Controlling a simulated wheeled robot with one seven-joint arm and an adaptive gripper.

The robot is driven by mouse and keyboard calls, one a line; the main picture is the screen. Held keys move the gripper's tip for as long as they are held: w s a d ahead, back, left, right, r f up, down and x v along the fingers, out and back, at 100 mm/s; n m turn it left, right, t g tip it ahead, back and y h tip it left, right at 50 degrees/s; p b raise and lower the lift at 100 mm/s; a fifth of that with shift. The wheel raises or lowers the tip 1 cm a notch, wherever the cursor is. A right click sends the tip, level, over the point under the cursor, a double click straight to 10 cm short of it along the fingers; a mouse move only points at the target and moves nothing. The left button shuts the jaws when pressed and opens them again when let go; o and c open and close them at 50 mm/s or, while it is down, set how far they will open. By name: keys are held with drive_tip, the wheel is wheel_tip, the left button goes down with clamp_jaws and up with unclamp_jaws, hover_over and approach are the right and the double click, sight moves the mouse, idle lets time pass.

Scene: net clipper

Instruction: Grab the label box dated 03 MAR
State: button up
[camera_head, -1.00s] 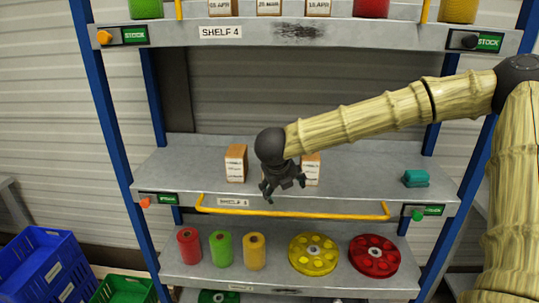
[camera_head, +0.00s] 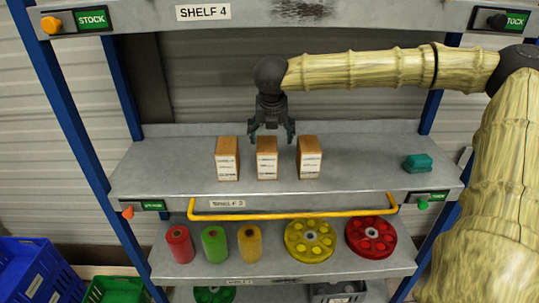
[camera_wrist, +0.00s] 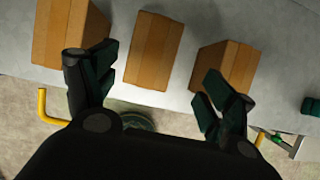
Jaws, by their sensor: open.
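Three brown label boxes with white labels stand in a row on the middle shelf: a left box (camera_head: 227,158), a middle box (camera_head: 266,158) and a right box (camera_head: 309,157). The label print is too small to read, so I cannot tell which is dated 03 MAR. My gripper (camera_head: 271,139) is open and points down above and behind the middle box. In the wrist view my gripper (camera_wrist: 150,95) has its fingers spread, with the middle box (camera_wrist: 154,50) between and beyond them. The left box (camera_wrist: 68,30) and right box (camera_wrist: 225,68) show to either side.
A yellow rail (camera_head: 293,214) runs along the shelf's front edge. A small teal object (camera_head: 417,162) lies at the shelf's right. Coloured rolls and two discs (camera_head: 309,240) sit on the shelf below. Another shelf (camera_head: 245,15) is above.

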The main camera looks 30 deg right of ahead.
sight(268, 145)
drive_tip(key=w+f, duration=0.2)
drive_tip(key=shift+w+a, duration=0.15)
drive_tip(key=shift+w, duration=0.15)
drive_tip(key=shift+s+d+f+p, duration=0.25)
drive_tip(key=shift+s+p, duration=0.25)
drive_tip(key=shift+p, duration=0.25)
drive_tip(key=shift+w+f+p, duration=0.35)
drive_tip(key=shift+w+f, duration=0.1)
drive_tip(key=shift+f, duration=0.2)
drive_tip(key=shift+w+f+p, duration=0.35)
drive_tip(key=shift+w+f, duration=0.1)
drive_tip(key=shift+f, duration=0.15)
drive_tip(key=shift+w+d+f, duration=0.1)
drive_tip(key=shift+d+f, duration=0.1)
drive_tip(key=shift+f, duration=0.15)
drive_tip(key=shift+s+d+f, duration=0.15)
drive_tip(key=shift+s, duration=0.05)
drive_tip(key=shift+w+f, duration=0.15)
drive_tip(key=shift+w, duration=0.05)
drive_tip(key=shift+s, duration=0.2)
drive_tip(key=shift+w+f, duration=0.1)
drive_tip(key=shift+f, duration=0.1)
